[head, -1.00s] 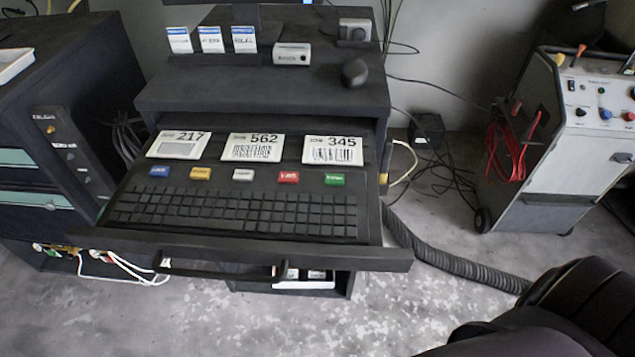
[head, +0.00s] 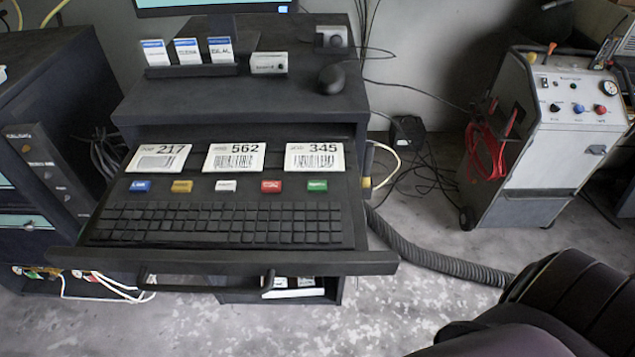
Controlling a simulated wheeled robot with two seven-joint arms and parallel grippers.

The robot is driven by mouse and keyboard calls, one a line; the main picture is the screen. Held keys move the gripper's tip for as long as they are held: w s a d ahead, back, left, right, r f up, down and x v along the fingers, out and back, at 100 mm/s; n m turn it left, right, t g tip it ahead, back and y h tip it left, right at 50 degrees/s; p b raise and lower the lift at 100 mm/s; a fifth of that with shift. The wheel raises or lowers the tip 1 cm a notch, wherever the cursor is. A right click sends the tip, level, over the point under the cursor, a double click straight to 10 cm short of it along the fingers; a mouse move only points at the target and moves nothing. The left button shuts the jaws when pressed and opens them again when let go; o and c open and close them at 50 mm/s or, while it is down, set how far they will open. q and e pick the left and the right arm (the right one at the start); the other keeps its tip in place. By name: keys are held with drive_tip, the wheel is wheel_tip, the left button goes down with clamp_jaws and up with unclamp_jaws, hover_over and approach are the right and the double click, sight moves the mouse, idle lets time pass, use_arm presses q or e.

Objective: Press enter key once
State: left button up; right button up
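A black keyboard (head: 218,226) lies in a pulled-out drawer (head: 365,258) of a dark cabinet, in the middle-left of the head view. Its keys are dark and I cannot read any label, so I cannot pick out the enter key by its marking. A row of coloured buttons runs behind the keys: blue (head: 140,186), yellow (head: 182,186), white (head: 226,186), red (head: 271,186) and green (head: 317,186). Neither of my grippers is in view. Nothing covers the keyboard.
Cards numbered 217 (head: 158,158), 562 (head: 233,157) and 345 (head: 315,157) lie behind the buttons. A mouse (head: 332,78) sits on the cabinet top. A grey wheeled machine (head: 545,140) stands right. A black hose (head: 440,262) crosses the floor. A dark rounded object (head: 570,300) fills the lower right.

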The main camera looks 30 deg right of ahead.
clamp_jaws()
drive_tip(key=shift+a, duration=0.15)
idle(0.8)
